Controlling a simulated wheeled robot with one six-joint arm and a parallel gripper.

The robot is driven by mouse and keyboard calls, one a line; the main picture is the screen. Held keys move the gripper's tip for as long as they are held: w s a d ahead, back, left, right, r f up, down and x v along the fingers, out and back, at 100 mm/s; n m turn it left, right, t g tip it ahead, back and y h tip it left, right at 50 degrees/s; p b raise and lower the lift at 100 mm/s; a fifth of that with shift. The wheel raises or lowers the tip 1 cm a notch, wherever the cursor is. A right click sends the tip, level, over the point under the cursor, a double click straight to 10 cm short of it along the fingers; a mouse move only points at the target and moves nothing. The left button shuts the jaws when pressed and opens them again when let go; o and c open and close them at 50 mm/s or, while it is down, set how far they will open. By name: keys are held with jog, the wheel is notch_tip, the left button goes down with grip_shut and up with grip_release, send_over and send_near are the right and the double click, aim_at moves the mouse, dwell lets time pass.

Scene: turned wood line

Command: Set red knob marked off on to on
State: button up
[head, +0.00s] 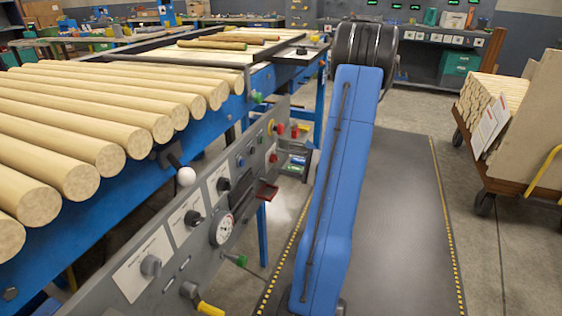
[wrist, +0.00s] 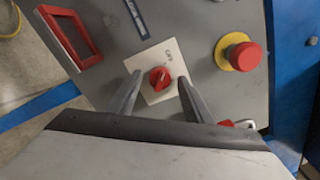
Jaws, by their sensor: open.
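The red knob (wrist: 159,79) sits on a white plate (wrist: 152,58) on the grey panel in the wrist view. Small dark lettering shows on the plate near its upper edge, too blurred to read with certainty. My gripper (wrist: 160,82) is open, with one finger on each side of the knob. A gap shows between each finger and the knob, and I cannot tell how far the tips are from the panel. In the head view, small red controls show on the far part of the panel, but I cannot tell which is this knob.
A red mushroom button on a yellow base (wrist: 238,53) sits right of the plate. A red rectangular frame (wrist: 70,38) is at left. In the head view, the grey panel (head: 180,235) carries knobs, a gauge and levers below a bed of wooden rods (head: 75,125). A cart (head: 500,150) stands right.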

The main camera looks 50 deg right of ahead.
jog(key=shift+w, duration=0.1)
jog(key=c, duration=1.1)
jog(key=shift+o, duration=0.2)
jog(key=shift+m, duration=0.4)
jog(key=m, duration=1.6)
jog(key=shift+m, duration=0.7)
